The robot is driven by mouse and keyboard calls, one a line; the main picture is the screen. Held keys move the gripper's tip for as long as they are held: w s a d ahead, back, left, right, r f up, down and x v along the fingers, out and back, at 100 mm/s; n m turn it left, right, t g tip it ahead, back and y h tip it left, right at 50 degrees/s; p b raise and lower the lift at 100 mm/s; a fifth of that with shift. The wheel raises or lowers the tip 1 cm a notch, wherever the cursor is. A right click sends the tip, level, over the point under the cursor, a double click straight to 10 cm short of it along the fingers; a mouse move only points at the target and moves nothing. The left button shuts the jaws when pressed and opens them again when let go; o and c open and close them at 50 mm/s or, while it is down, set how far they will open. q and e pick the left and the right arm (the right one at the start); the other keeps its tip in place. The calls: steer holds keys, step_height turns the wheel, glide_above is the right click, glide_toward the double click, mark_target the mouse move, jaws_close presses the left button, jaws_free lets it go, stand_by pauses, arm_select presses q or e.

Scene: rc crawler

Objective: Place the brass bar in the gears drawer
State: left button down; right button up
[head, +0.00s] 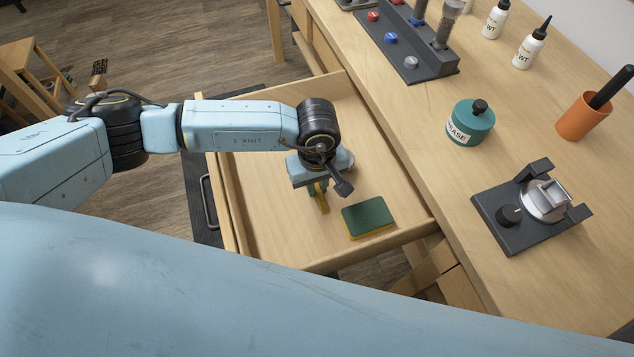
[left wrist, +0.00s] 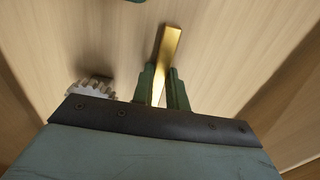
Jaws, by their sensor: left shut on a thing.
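The brass bar (head: 321,199) is a slim gold piece held in my left gripper (head: 316,187). In the left wrist view the bar (left wrist: 168,52) sticks out from between the green fingers of the gripper (left wrist: 164,84), which are shut on it. The bar is over the inside of the open drawer (head: 285,222), which has a pale wooden bottom. A grey gear (left wrist: 92,88) lies in the drawer beside the gripper in the left wrist view. I cannot tell whether the bar touches the drawer bottom. My right gripper does not show.
A green and yellow pad (head: 368,218) lies in the drawer near its front right corner. On the bench (head: 420,130) stand a teal grease jar (head: 470,123), a dark fixture (head: 531,207), an orange cup (head: 582,118), white bottles (head: 531,48) and a dark tool rack (head: 405,45).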

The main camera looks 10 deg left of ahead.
mark_target(317, 188)
arm_select(q)
steer(key=shift+f, duration=0.15)
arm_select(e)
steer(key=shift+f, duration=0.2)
arm_select(q)
steer(key=c, duration=1.4)
jaws_free()
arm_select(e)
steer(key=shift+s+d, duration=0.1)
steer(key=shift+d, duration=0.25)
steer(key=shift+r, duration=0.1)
arm_select(q)
steer(key=shift+r, duration=0.4)
step_height(317, 188, up, 12)
steer(key=shift+f+p, duration=0.15)
steer(key=shift+p, duration=0.4)
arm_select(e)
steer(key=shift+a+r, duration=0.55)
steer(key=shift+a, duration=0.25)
